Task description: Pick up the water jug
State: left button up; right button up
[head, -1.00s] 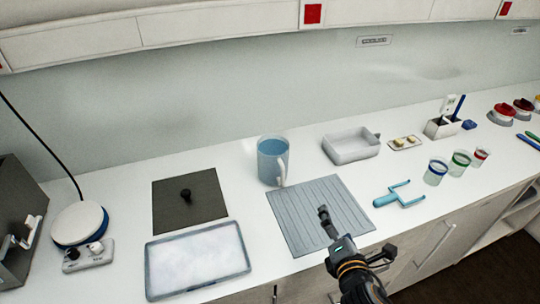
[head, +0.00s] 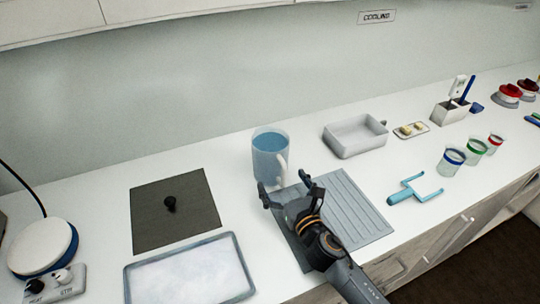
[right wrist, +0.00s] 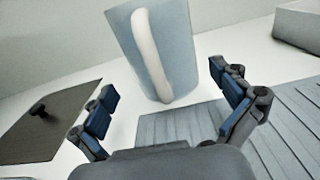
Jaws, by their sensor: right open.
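The water jug (head: 268,152) is a translucent blue cylinder with a white handle. It stands upright on the counter behind the ribbed grey mat. My right gripper (head: 291,188) is open and empty, just in front of the jug. In the right wrist view the jug (right wrist: 183,50) and its white handle (right wrist: 151,52) stand beyond and between the open fingers (right wrist: 168,95), apart from them. My left gripper is not in view.
The ribbed mat (head: 355,205) lies under my right arm. A dark plate with a black knob (head: 150,215) and a white-filled tray (head: 135,285) lie to the left. A grey bin (head: 355,137) stands right of the jug, and a blue forked tool (head: 405,194) lies farther right.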

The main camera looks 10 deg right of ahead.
aim_at(278, 172)
jog(key=shift+w+a+r, duration=0.15)
jog(key=shift+w+r, duration=0.05)
jog(key=shift+w, duration=0.75)
jog(key=w, duration=0.2)
jog(key=w+p, duration=0.1)
jog(key=shift+w+a, duration=0.25)
jog(key=shift+w, duration=0.05)
jog(key=shift+w+a, duration=0.15)
jog(key=shift+w, duration=0.25)
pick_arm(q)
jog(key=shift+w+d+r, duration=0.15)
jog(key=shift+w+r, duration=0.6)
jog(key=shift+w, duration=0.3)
pick_arm(e)
jog(key=c, duration=1.3)
jog(key=shift+r, duration=0.25)
jog(key=shift+c, duration=0.9)
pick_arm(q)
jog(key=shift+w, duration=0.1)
pick_arm(e)
jog(key=shift+f, duration=0.1)
